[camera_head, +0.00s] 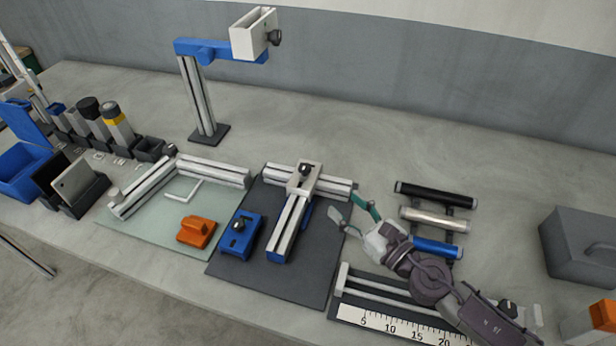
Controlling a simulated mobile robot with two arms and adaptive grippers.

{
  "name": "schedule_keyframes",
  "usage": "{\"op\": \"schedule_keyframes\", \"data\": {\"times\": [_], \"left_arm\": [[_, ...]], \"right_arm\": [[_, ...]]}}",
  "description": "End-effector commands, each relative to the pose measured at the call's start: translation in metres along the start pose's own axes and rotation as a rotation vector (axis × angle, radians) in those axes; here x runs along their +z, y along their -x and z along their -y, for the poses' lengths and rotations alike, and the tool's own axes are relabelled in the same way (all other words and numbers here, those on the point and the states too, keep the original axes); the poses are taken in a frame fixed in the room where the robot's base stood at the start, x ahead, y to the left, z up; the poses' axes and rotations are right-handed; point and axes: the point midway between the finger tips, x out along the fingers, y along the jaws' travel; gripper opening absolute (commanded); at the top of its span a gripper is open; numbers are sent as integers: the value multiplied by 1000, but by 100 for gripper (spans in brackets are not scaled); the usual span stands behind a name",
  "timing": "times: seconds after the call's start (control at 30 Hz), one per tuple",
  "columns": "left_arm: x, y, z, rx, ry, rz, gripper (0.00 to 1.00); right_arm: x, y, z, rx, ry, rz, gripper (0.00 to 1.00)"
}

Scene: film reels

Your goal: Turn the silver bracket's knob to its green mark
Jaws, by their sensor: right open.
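A silver bracket (301,180) sits where two metal rails meet on the dark mat. It carries a black knob (305,171) on its upper face. I cannot make out a green mark on it at this size. My right gripper (348,204) comes in from the lower right, with its two teal-and-grey fingers spread apart. It is empty, to the right of the bracket and apart from it, near the mat's right edge. My left gripper is not in view.
A blue block with a knob (240,235) shares the dark mat (300,282). An orange block (196,232) lies on the pale green mat. A blue-armed stand (203,100) rises behind. Black, silver and blue cylinders (433,216) and a ruler rail lie close to my right arm.

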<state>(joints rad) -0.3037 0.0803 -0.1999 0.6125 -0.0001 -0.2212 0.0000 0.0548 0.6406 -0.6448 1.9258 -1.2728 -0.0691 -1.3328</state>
Motion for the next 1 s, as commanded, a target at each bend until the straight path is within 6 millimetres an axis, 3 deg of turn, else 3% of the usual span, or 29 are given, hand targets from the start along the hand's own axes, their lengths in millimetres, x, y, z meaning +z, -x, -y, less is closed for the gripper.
{"op": "schedule_keyframes", "data": {"times": [0.17,0.6,0.8,1.0], "left_arm": [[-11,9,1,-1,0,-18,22],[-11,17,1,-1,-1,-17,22],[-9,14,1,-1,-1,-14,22],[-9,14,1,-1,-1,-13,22]], "right_arm": [[5,-20,0,-1,0,4,55],[3,-110,0,0,1,3,55],[1,-132,0,1,0,2,55],[1,-137,0,1,1,1,55]]}}
